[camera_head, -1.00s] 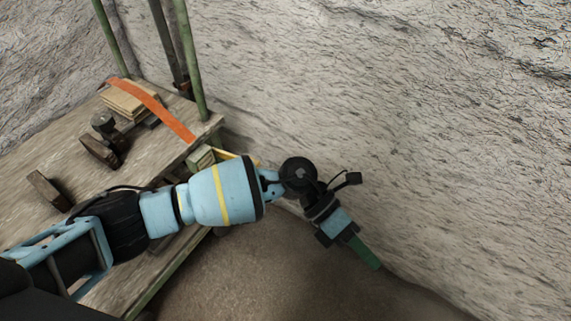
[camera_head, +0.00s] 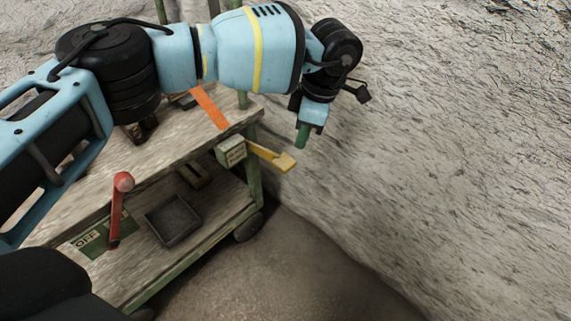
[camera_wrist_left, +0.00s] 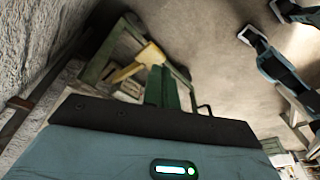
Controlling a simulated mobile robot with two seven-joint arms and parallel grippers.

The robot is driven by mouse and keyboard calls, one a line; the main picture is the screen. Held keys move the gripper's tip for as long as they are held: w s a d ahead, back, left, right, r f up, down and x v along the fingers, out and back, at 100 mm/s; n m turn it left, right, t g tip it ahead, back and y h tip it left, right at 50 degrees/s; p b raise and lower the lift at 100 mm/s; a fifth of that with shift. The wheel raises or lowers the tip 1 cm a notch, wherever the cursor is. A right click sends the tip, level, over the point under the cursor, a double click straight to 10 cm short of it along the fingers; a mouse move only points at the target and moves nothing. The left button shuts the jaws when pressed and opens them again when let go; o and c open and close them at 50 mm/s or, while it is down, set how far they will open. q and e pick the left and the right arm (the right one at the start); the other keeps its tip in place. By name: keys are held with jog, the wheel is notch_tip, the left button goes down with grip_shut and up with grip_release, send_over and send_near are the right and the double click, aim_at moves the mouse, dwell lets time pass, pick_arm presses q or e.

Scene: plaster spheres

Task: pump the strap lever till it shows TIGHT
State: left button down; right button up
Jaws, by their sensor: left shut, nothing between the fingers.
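The yellow strap lever (camera_head: 272,157) sticks out to the right from a small green box (camera_head: 231,150) at the cart's corner. The box carries a label too small to read. An orange strap (camera_head: 210,107) runs over the cart top to this corner, partly hidden by my left arm. My left gripper (camera_head: 302,137) has green fingers, shut and empty, pointing down. In the head view it appears above and right of the lever's tip, apart from it. In the left wrist view the yellow lever (camera_wrist_left: 140,62) shows just left of the shut fingers (camera_wrist_left: 163,85). My right gripper is not seen.
A red-knobbed lever (camera_head: 122,182) stands by a green plate marked OFF (camera_head: 88,240). A dark tray (camera_head: 172,220) sits on the cart's lower shelf. A rough stone wall (camera_head: 450,130) rises behind and to the right. Floor (camera_head: 290,270) is clear in front.

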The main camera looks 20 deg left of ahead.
aim_at(286, 161)
pick_arm(q)
jog(key=shift+w+a+r+y, duration=0.3)
jog(key=shift+w+a+r, duration=0.1)
jog(key=shift+a+r, duration=0.25)
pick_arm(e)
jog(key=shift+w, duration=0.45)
pick_arm(q)
jog(key=shift+f, duration=0.15)
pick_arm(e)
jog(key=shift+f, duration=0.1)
